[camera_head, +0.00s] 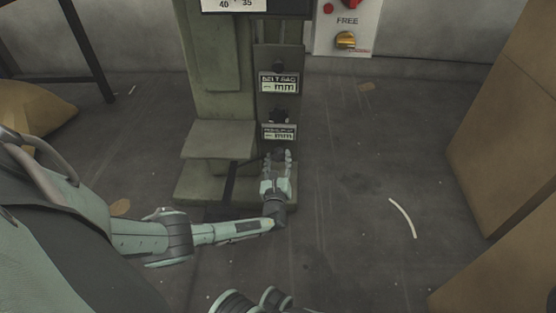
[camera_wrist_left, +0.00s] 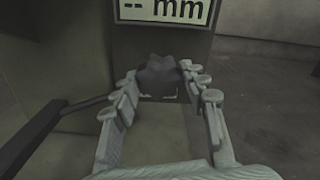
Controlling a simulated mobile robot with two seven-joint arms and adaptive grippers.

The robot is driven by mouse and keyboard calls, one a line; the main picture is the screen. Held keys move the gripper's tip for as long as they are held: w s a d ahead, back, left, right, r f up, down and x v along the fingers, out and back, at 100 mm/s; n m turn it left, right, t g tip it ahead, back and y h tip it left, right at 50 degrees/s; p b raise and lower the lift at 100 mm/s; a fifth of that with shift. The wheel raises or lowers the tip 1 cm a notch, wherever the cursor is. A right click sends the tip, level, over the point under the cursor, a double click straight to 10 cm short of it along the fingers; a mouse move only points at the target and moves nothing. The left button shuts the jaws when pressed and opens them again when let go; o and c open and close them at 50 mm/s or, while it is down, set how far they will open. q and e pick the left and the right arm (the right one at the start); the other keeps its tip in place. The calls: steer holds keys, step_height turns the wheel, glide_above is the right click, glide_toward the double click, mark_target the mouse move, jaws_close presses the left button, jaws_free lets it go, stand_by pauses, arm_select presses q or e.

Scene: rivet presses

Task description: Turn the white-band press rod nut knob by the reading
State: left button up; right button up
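The press (camera_head: 221,75) is a grey-green column with a dark front panel that carries knobs and readouts. An upper readout (camera_head: 279,83) seems to say "BELT SAG" and "-- mm"; a lower readout (camera_head: 279,132) also shows "-- mm". A dark lobed knob (camera_wrist_left: 160,76) sits just below a readout (camera_wrist_left: 165,10) in the left wrist view. My left gripper (camera_head: 277,158) is at the lower knob, below the lower readout. Its fingers (camera_wrist_left: 160,82) are spread, one set on each side of the knob; contact is unclear. I see no white band.
Another dark knob (camera_head: 279,115) sits between the readouts. A dark lever or bar (camera_wrist_left: 35,130) lies left of the fingers. A control box (camera_head: 347,25) marked "FREE" is on the wall. Brown boxes (camera_head: 505,130) stand at right. The floor between is mostly clear.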

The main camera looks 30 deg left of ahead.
arm_select(q)
steer(key=shift+o, duration=1.4)
steer(key=shift+s+d, duration=0.1)
steer(key=v, duration=0.7)
steer(key=shift+s, duration=0.15)
